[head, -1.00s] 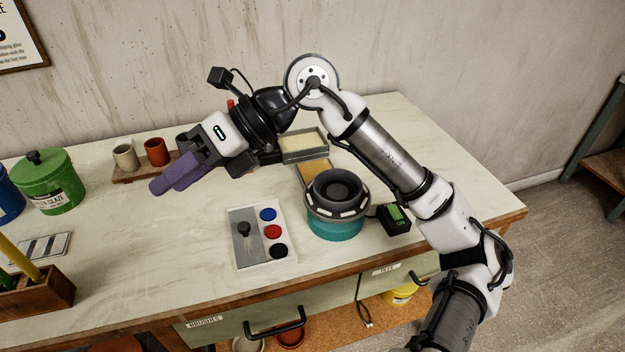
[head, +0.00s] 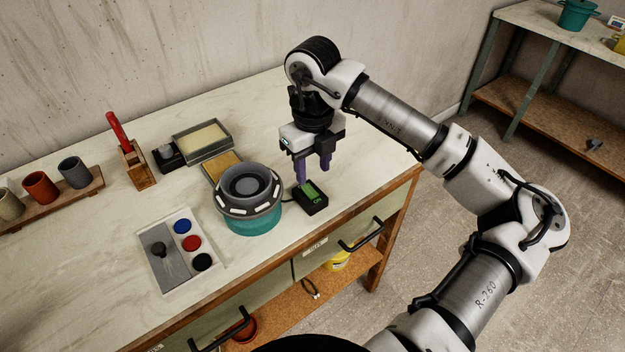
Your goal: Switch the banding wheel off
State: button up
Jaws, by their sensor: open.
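The banding wheel (head: 250,218) stands near the front edge of the table, with a teal base and a dark grey round top. To its right is a small black switch box (head: 315,203) with a lit green rocker (head: 311,192) and green lettering too small to read surely. My gripper (head: 312,174) points down just behind and above the switch box. Its purple fingers are apart with nothing between them. I cannot tell whether a fingertip touches the box.
A panel with a black knob and blue, red and black buttons (head: 192,243) lies left of the wheel. Trays (head: 203,140), a red-handled tool in a wooden block (head: 137,170) and cups (head: 74,172) stand behind. The table's right end is clear.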

aim_at(312, 193)
notch_tip(312, 193, down, 6)
jog(key=shift+r+p, duration=0.1)
jog(key=shift+p, duration=0.35)
jog(key=shift+c, duration=0.4)
grip_shut()
jog(key=shift+w+a+g+h+b, duration=0.2)
jog(key=shift+g+h+b, duration=0.2)
jog(key=shift+g, duration=0.15)
jog(key=shift+w+a+g+h+b, duration=0.15)
jog(key=shift+g+h+b, duration=0.2)
jog(key=shift+g, duration=0.2)
jog(key=shift+d, duration=0.1)
jog(key=shift+o, duration=0.4)
grip_release()
